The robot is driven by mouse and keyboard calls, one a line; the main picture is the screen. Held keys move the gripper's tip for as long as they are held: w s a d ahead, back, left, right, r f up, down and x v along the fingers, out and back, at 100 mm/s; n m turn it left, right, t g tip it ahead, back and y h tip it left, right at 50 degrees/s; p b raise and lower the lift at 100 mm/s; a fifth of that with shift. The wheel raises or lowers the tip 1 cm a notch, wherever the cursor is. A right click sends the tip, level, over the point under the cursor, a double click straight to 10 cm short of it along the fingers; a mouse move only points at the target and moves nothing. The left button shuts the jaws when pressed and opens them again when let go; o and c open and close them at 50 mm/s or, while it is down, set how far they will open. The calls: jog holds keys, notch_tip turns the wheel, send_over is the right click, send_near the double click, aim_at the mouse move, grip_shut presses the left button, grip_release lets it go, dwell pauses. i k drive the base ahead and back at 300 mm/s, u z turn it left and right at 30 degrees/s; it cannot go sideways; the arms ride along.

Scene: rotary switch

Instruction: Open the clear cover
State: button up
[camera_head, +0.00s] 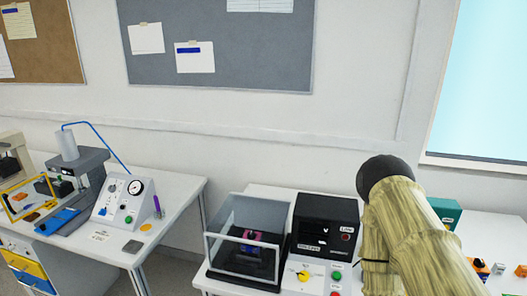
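The clear cover (222,220) is a see-through box with pale edges on a black base, standing on the white table at the lower middle. It looks shut over a dark fixture with pink and blue parts (257,238). A black control box (325,213) with a small display and a red button stands right beside it. My arm (405,235) comes up at the right, well apart from the cover. My gripper is not in view.
A left table (120,256) holds a press and a gauge box (125,200). A gap separates the tables. Small orange parts (480,266) lie at the right.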

aim_at(281, 249)
jog(key=z, duration=2.3)
jog(key=k, duration=1)
jog(key=u, duration=1.85)
